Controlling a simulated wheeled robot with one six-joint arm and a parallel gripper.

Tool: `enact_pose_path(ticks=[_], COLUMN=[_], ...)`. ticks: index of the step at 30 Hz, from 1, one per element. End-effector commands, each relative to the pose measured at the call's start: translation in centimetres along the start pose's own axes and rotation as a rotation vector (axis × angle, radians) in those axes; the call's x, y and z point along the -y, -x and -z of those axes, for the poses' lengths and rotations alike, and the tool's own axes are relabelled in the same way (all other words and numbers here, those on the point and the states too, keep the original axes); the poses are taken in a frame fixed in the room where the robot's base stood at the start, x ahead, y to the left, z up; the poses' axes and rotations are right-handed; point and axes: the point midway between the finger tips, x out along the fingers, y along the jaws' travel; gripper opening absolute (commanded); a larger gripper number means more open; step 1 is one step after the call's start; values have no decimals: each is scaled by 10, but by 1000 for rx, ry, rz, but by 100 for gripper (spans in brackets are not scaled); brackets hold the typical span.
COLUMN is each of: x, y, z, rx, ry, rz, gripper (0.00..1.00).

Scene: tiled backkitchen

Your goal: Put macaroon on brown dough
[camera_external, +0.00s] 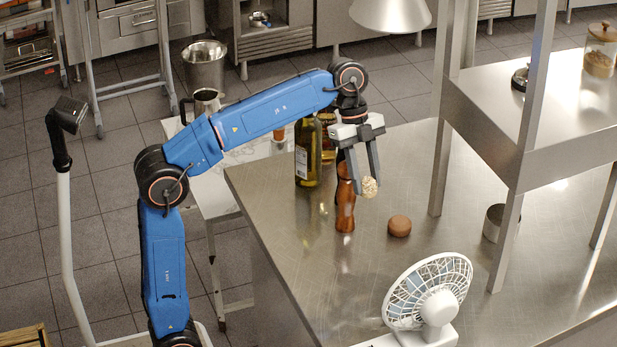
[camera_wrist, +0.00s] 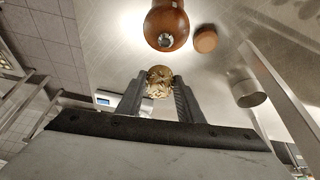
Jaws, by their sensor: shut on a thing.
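The macaroon (camera_external: 370,187), a small rough tan lump, is held between the fingertips of my gripper (camera_external: 366,182), above the steel table. In the wrist view the macaroon (camera_wrist: 159,77) shows between the two grey fingers of my gripper (camera_wrist: 159,86). The brown dough (camera_external: 399,225), a smooth round flat piece, lies on the table to the right of and below the macaroon in the external view. The brown dough (camera_wrist: 206,39) also shows in the wrist view, beyond the fingertips and to the right, apart from the macaroon.
A wooden pepper mill (camera_external: 345,205) stands close left of the dough, beside my gripper. Bottles (camera_external: 308,155) stand behind it. A metal cup (camera_external: 494,222) and the shelf posts (camera_external: 507,240) are at the right. A white fan (camera_external: 430,295) stands in front.

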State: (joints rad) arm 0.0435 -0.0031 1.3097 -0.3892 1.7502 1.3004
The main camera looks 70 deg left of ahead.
Motion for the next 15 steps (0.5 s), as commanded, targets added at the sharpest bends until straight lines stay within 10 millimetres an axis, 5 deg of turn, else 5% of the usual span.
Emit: enact_pose_path(ticks=[6, 15], x=[61, 106], y=[-15, -29], z=[-4, -10], rx=[-1, -3], ry=[-37, -71], rz=[-18, -31], gripper=[12, 12])
